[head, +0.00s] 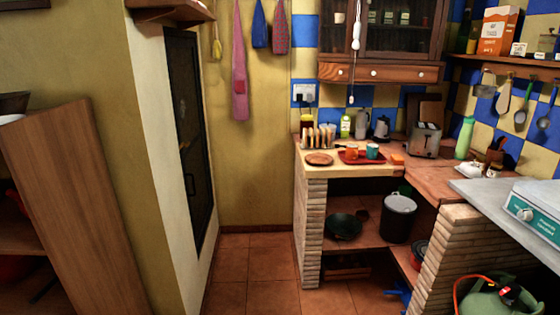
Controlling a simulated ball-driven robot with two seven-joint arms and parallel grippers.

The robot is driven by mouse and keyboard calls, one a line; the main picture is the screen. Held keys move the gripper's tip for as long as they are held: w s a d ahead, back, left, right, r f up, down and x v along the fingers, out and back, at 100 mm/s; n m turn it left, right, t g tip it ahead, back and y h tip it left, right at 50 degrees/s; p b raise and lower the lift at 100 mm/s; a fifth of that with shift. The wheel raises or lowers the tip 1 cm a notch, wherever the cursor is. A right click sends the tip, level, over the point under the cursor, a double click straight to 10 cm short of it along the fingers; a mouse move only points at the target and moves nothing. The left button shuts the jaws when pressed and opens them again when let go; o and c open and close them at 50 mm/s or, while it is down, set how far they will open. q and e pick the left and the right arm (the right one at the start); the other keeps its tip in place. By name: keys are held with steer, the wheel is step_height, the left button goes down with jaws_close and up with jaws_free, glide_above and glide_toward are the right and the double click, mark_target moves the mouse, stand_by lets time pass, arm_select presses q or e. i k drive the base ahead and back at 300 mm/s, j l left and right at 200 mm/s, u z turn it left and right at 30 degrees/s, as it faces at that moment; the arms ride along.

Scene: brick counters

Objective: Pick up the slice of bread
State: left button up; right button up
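Several upright tan slices, which look like bread in a rack (318,137), stand on the far brick counter (333,171) at its left end. They are small in the head view, and single slices are hard to tell apart. A round reddish-brown plate (319,159) lies just in front of them; I cannot tell whether anything lies on it. A silver toaster (426,140) stands further right on the counter. Neither of my grippers is in view.
A red tray (361,160) with an orange mug (351,152) and a teal mug (372,151) sits right of the plate. Open floor (250,270) leads to the counter.

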mark_target(323, 132)
steer(key=i+z, duration=0.15)
steer(key=i, duration=0.25)
steer(key=i+j+z, duration=0.15)
steer(key=i, duration=0.25)
steer(key=i+j+z, duration=0.15)
steer(key=i, duration=0.25)
